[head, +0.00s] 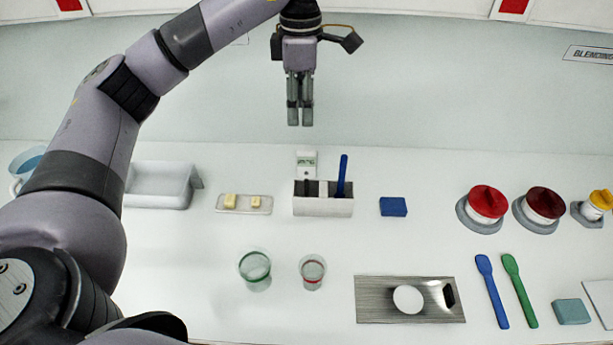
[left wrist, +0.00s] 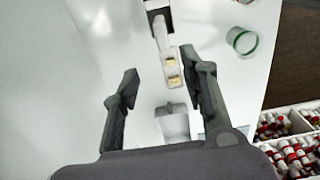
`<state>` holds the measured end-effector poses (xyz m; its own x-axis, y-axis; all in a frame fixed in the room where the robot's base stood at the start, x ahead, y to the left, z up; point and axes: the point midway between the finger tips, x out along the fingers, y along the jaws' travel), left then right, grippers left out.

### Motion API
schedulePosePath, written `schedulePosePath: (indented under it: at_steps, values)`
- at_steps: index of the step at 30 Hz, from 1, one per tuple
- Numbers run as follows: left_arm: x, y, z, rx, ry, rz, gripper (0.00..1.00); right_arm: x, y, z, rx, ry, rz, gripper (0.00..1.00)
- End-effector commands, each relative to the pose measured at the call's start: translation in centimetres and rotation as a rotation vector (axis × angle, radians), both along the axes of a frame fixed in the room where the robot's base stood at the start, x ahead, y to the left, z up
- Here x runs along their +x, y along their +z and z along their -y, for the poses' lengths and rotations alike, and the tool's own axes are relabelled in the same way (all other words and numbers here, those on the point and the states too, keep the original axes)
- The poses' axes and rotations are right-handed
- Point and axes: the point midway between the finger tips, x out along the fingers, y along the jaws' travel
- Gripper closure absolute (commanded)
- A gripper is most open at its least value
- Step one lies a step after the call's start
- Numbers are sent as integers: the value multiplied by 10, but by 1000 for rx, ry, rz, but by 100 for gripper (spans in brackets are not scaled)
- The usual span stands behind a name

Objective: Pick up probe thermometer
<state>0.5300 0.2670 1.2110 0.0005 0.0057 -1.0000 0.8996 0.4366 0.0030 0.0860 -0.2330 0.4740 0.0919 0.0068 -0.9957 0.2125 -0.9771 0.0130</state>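A small white device with a greenish display (head: 306,158) stands behind a white two-slot holder (head: 323,206). A dark slim thing (head: 307,185) shows in the holder's left slot, and a blue-handled tool (head: 343,172) stands tilted in the right one. I cannot tell which of these, if any, is the probe thermometer. My left gripper (head: 300,122) hangs above and behind the holder, apart from everything. In the left wrist view its fingers (left wrist: 160,75) are spread with nothing between them. My right gripper is not in view.
Near the holder are a dish with yellow pieces (head: 244,210), a white tray (head: 158,186) and a blue block (head: 393,207). Two cups (head: 255,270) and a metal plate (head: 380,300) lie nearer the front. Crates of red-capped jars (left wrist: 290,150) show at lower right in the wrist view.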

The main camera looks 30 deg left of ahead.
Motion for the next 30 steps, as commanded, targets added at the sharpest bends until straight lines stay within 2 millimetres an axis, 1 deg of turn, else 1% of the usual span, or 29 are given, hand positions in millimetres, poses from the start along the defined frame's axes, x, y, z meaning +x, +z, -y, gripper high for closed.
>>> schedulePosePath:
  at_steps: [1,2,3,9,13,16,20,25,28,30]
  values:
    - [-1,-10,1,-2,-2,-6,60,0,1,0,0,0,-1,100]
    - [-1,-15,1,-2,-1,-6,60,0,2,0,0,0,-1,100]
    - [-1,-22,0,-1,-1,-7,60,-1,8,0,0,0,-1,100]
    - [-2,-65,1,-2,-1,-7,60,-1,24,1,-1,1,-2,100]
    - [-1,-89,2,-4,-2,-6,60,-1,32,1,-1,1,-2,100]
    - [-1,-101,2,-4,-2,-2,60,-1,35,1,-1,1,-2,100]
    - [-1,-108,3,-5,-2,-1,60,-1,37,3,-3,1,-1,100]
    - [-1,-122,7,-5,-2,-5,60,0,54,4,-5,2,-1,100]
    - [-1,-135,11,-5,-3,-5,60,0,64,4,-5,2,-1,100]
    - [0,-146,10,-4,-1,-5,60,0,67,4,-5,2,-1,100]
